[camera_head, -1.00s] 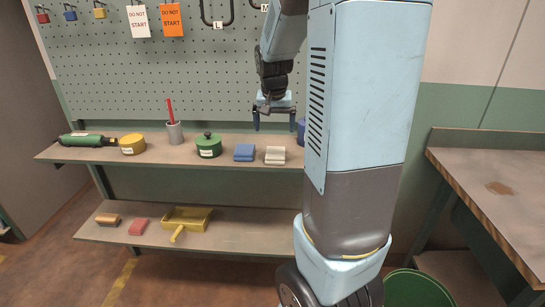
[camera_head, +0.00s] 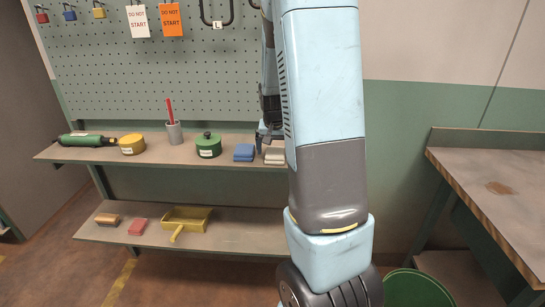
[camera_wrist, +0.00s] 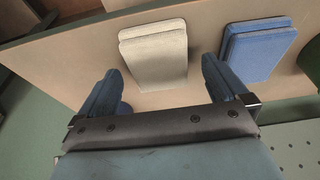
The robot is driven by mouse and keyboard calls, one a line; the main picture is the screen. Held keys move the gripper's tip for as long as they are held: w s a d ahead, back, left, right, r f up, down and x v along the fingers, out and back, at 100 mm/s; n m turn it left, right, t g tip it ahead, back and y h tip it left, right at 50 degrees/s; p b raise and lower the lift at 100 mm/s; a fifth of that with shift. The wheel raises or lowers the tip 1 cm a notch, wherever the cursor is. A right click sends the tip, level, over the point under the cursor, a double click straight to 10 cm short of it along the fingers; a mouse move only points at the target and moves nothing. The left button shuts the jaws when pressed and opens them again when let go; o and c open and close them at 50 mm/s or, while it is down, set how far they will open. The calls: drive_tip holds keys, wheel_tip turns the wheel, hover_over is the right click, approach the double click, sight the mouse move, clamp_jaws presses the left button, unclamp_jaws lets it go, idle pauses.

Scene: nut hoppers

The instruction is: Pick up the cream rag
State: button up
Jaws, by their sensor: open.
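The cream rag (camera_head: 274,156) is a folded stack on the upper shelf (camera_head: 226,138), just right of the folded blue rag (camera_head: 244,152). In the wrist view the cream rag (camera_wrist: 154,54) lies ahead of and between the two open fingers of my gripper (camera_wrist: 162,86), with its near end at about the level of the fingertips. The blue rag (camera_wrist: 256,48) lies outside the right finger. In the head view my gripper (camera_head: 264,142) is low over the shelf at the cream rag, partly hidden by my arm. I cannot tell whether the fingers touch the rag.
A pegboard (camera_head: 120,80) rises behind. The lower shelf (camera_head: 240,232) holds a yellow dustpan (camera_head: 187,219).

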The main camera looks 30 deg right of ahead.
drive_tip(key=shift+w+d+f, duration=0.1)
drive_tip(key=shift+w+f, duration=0.05)
drive_tip(key=shift+f, duration=0.55)
drive_tip(key=shift+f, duration=0.1)
drive_tip(key=c, duration=1)
drive_tip(key=shift+r, duration=0.35)
wheel_tip(320, 180, up, 2)
drive_tip(key=shift+r, duration=0.25)
drive_tip(key=s+d+r, duration=0.2)
drive_tip(key=s+r, duration=0.1)
drive_tip(key=s, duration=0.1)
drive_tip(key=s+d+r, duration=0.1)
drive_tip(key=s+r, duration=0.2)
drive_tip(key=s, duration=0.1)
drive_tip(key=s+d+r, duration=0.2)
drive_tip(key=s+r, duration=0.2)
drive_tip(key=shift+s+d, duration=0.35)
drive_tip(key=shift+s, duration=0.05)
